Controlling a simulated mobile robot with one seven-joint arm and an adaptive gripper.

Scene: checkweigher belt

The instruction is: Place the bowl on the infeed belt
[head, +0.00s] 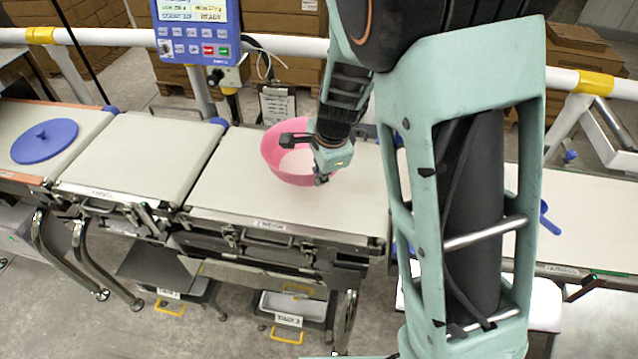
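A pink bowl (270,155) is upright on or just above the white belt section (230,195) in the middle, near its back right part. A label on that section's front edge is too small to read surely. My gripper (308,163) is at the bowl's right side, with dark finger parts over the bowl and at its right rim. It hides part of the rim. I cannot tell whether the fingers are closed on the rim, or whether the bowl's base touches the belt.
A blue disc with a knob (45,140) lies on the far left belt. An empty belt section (140,155) adjoins the middle one. A blue handled item (547,218) lies on the right belt, partly behind my arm. A rail and blue control panel (197,45) stand behind.

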